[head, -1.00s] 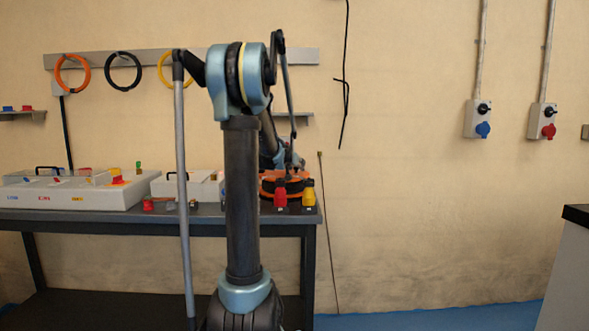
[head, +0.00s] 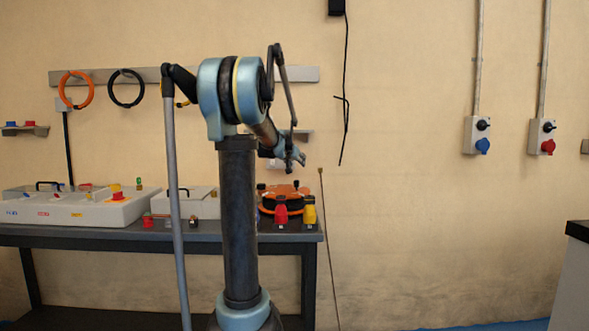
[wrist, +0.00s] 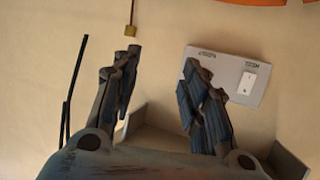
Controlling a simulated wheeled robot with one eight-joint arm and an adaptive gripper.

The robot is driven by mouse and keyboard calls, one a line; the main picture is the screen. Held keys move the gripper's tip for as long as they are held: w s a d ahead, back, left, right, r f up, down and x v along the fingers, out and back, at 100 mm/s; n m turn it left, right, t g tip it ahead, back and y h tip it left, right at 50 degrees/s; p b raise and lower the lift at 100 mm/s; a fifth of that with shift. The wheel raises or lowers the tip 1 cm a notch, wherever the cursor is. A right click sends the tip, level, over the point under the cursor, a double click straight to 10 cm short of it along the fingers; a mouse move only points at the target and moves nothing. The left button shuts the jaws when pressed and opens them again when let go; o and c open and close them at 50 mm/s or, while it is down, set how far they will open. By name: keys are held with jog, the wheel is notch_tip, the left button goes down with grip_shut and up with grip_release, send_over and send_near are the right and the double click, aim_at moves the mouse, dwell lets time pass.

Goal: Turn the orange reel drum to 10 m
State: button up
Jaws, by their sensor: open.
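The orange reel drum (head: 290,190) with a dark middle sits at the right end of the bench in the head view, partly behind a red connector and a yellow connector. My gripper (head: 299,161) is raised above the drum, apart from it. In the wrist view my gripper (wrist: 160,62) is open, with nothing between its two fingers. Orange pieces, apparently the drum (wrist: 245,2), are cut off at that view's top edge. The drum's markings are too small to read.
The red connector (head: 281,210) and yellow connector (head: 309,210) stand at the bench's front edge. Grey boxes (head: 100,210) fill the bench's left. A wall plate with a switch (wrist: 228,77) is beyond my fingers. A thin line with a brass tip (head: 320,171) stands right of the bench.

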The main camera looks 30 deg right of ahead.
jog(key=shift+a+f, duration=0.1)
jog(key=c, duration=0.8)
jog(key=shift+s+a+f+m+g, duration=0.2)
jog(key=shift+a+f+m+g, duration=0.1)
jog(key=shift+m+g, duration=0.15)
grip_shut()
jog(key=s+a+f+m+g+y, duration=0.1)
jog(key=s+a+f+m+g, duration=0.1)
jog(key=s+a+m+g, duration=0.15)
jog(key=m+g+y, duration=0.1)
jog(key=m+g, duration=0.2)
jog(key=g, duration=0.1)
send_near(303, 193)
jog(key=x, duration=0.6)
jog(key=shift+s+d+f, duration=0.1)
jog(key=shift+s+f, duration=0.15)
jog(key=shift+s, duration=0.05)
